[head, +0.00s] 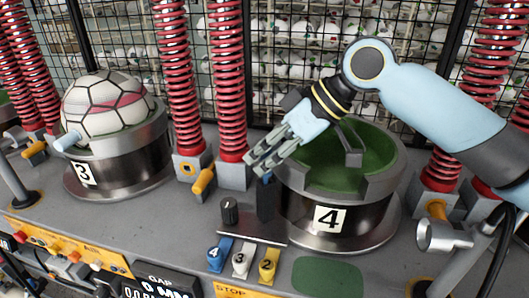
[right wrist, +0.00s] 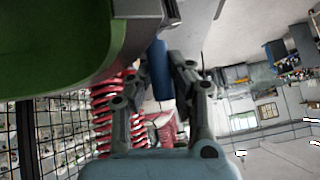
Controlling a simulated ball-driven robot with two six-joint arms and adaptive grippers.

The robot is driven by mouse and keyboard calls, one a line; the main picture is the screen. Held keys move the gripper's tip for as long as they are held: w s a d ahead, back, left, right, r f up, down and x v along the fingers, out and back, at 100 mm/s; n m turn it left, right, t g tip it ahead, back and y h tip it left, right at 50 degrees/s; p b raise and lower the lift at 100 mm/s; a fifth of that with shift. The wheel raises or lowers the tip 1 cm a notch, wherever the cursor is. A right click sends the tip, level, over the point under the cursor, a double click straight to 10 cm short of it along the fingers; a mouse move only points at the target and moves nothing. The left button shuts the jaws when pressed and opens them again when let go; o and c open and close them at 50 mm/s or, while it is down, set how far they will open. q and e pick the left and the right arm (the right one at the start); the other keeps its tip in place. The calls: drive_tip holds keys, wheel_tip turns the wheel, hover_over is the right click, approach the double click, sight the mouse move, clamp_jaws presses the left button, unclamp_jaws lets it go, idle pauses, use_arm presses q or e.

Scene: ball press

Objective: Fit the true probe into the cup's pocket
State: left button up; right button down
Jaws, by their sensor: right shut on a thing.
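My right gripper (head: 262,160) reaches in from the right over the front left rim of cup 4 (head: 365,215). It is shut on a slim blue probe (right wrist: 160,68), which shows between the fingers in the right wrist view. In the head view the fingers hide most of the probe. A dark upright block (head: 266,203) stands right below the fingertips; I cannot tell whether the probe touches it. Cup 4 is a dark metal cup with a green lining and no ball in it. Its pocket is not clearly visible. My left gripper is not in view.
A black knob (head: 229,209) stands left of the block. Blue, white and yellow numbered tabs (head: 240,262) lie in front. Cup 3 (head: 145,165) holds a white panelled ball (head: 105,108). Red springs (head: 230,80) and a wire fence rise behind. A green patch (head: 328,278) lies front right.

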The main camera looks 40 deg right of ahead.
drive_tip(key=shift+f, duration=0.1)
drive_tip(key=shift+f+b, duration=0.35)
drive_tip(key=shift+f, duration=0.25)
drive_tip(key=c, duration=1.2)
unclamp_jaws()
drive_tip(key=shift+v, duration=3.8)
drive_tip(key=shift+a, duration=0.1)
